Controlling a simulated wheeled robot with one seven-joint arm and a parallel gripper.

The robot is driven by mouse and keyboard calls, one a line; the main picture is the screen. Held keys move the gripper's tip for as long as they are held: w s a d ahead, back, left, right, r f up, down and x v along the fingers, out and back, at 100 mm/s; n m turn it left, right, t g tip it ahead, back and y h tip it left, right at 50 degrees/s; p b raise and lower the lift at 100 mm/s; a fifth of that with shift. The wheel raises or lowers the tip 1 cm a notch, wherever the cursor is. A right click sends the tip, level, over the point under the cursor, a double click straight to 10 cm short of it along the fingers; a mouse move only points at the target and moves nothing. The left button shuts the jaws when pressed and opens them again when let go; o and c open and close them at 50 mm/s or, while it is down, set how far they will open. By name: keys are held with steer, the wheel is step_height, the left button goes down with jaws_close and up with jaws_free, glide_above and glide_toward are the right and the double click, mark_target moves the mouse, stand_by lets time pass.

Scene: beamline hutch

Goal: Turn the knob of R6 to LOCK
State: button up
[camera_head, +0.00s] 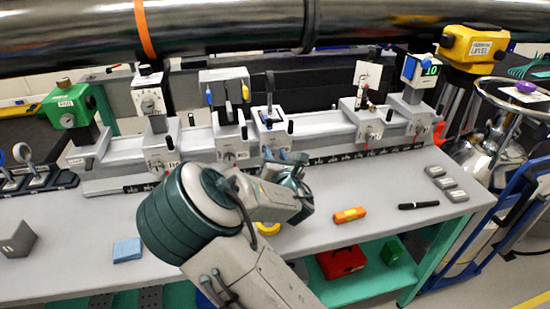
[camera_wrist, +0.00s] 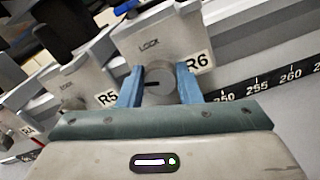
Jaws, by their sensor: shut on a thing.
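The R6 carrier (camera_wrist: 158,48) is a light grey block with an "R6" label and the word LOCK printed above its knob. The round grey knob (camera_wrist: 160,82) has a dark mark pointing to the left in the picture. My gripper (camera_wrist: 160,92) has its two blue fingers on either side of the knob, shut on it. In the head view my gripper (camera_head: 296,165) reaches the rail's front, and my arm hides the R6 knob. The R6 carrier (camera_head: 270,128) shows behind it there, holding a small upright part.
The R5 carrier (camera_wrist: 78,85) stands close on the left, tilted in the wrist view. A black scale strip (camera_wrist: 270,81) runs along the rail. The bench front (camera_head: 300,250) is mostly clear.

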steer(key=m+b, duration=0.1)
steer(key=m, duration=0.2)
steer(key=shift+f+m+b, duration=0.15)
steer(key=shift+m+b, duration=0.25)
steer(key=m+b, duration=0.2)
steer(key=m, duration=0.1)
steer(key=shift+d+m, duration=0.1)
steer(key=shift+m, duration=0.2)
steer(key=m+b, duration=0.4)
steer(key=shift+f+m, duration=0.15)
steer(key=shift+m, duration=0.25)
steer(key=shift+m+b, duration=0.75)
steer(key=shift+m, duration=0.05)
steer(key=o, duration=1)
steer(key=shift+s, duration=0.1)
